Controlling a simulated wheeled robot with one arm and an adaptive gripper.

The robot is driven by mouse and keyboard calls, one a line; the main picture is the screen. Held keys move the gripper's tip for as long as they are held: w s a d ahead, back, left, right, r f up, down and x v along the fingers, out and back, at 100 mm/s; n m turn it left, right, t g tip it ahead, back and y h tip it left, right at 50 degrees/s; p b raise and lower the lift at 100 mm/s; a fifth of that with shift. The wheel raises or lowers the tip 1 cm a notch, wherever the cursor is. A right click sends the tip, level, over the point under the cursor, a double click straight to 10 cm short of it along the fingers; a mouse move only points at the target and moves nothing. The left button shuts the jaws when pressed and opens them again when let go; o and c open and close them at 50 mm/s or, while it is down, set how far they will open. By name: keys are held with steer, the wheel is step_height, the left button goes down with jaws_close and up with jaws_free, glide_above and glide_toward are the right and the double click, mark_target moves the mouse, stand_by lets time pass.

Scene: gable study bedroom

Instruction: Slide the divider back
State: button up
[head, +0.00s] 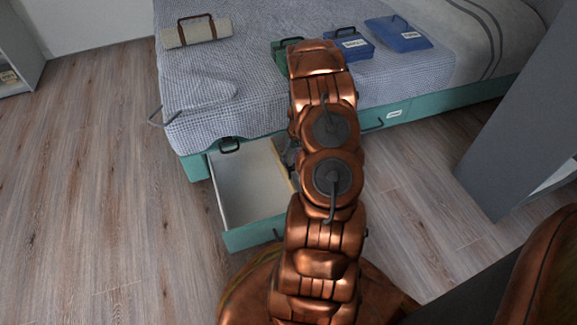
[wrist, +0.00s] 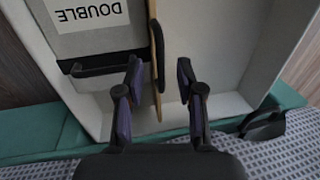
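The teal-fronted drawer (head: 252,235) stands pulled out from under the bed; its pale inside also shows in the wrist view (wrist: 215,45). The divider (wrist: 157,60) is a thin upright panel with a tan edge and a dark piece along it, crossing the drawer. My gripper (wrist: 160,88) is open, one finger on each side of the divider, with visible gaps between. In the head view my arm hides most of the gripper and the drawer's right part. A grey case labelled "DOUBLE" (wrist: 95,18) with a black handle lies left of the divider in the wrist view.
The bed's checked cover (head: 235,65) holds a beige roll (head: 197,32), a green case (head: 283,55) and blue cases (head: 398,34). A black handle (wrist: 265,125) is near the gripper's right. A grey cabinet (head: 525,110) stands right. The floor on the left is clear.

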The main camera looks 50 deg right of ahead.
mark_target(285, 171)
steer(key=shift+w+a+f+b, duration=0.1)
steer(key=shift+a+f+b, duration=0.1)
steer(key=shift+f, duration=0.65)
steer(key=shift+a+f+b, duration=0.1)
steer(key=shift+f+b, duration=0.1)
steer(key=shift+f, duration=0.6)
jaws_close()
